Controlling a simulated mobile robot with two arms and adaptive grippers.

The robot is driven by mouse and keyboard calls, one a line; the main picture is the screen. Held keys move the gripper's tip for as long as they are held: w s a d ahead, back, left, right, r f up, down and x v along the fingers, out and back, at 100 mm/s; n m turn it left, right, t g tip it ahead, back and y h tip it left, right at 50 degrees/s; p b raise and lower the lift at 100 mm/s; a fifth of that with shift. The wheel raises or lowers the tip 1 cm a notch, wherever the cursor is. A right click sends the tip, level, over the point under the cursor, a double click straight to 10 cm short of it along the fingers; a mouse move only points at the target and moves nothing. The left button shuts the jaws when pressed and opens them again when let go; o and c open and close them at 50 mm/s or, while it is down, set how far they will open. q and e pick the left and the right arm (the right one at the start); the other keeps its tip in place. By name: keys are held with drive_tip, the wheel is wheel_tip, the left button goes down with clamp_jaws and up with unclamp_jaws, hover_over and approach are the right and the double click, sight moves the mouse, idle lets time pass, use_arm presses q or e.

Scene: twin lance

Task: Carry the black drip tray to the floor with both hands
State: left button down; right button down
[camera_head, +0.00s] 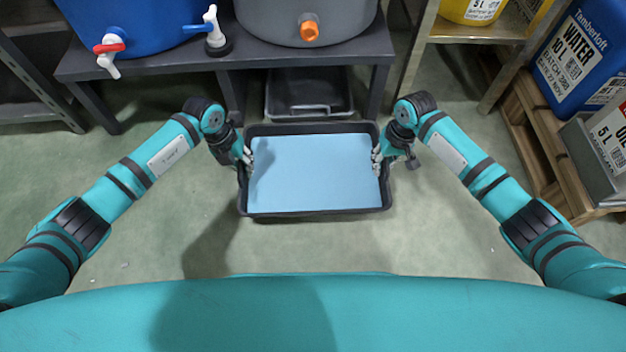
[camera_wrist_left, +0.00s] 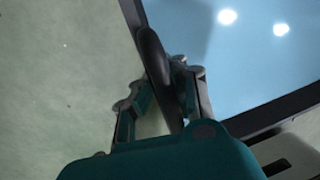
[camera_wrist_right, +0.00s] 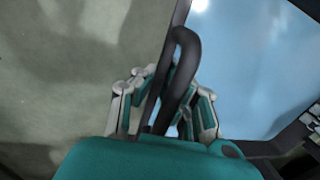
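The black drip tray (camera_head: 315,214) is in the middle of the head view, in front of the bench. It is rectangular and has a light-blue, shiny surface inside, which looks like liquid. It looks about level; its height above the floor is hard to judge. My left gripper (camera_head: 246,160) is at its left side, with fingers on both sides of a dark handle (camera_wrist_left: 153,60) in the left wrist view. My right gripper (camera_head: 379,160) is at its right side, fingers closed around a looped handle (camera_wrist_right: 184,45) in the right wrist view.
A dark bench (camera_head: 240,60) behind holds a blue drum (camera_head: 135,20) and a grey drum (camera_head: 300,20) with taps. Another black tray (camera_head: 310,108) lies under it. A shelf (camera_head: 470,32) and a pallet (camera_head: 535,150) with containers stand right. Green floor (camera_head: 130,235) around the tray is clear.

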use_arm(q)
drive_tip(key=shift+f, duration=0.1)
use_arm(e)
drive_tip(key=shift+f, duration=0.1)
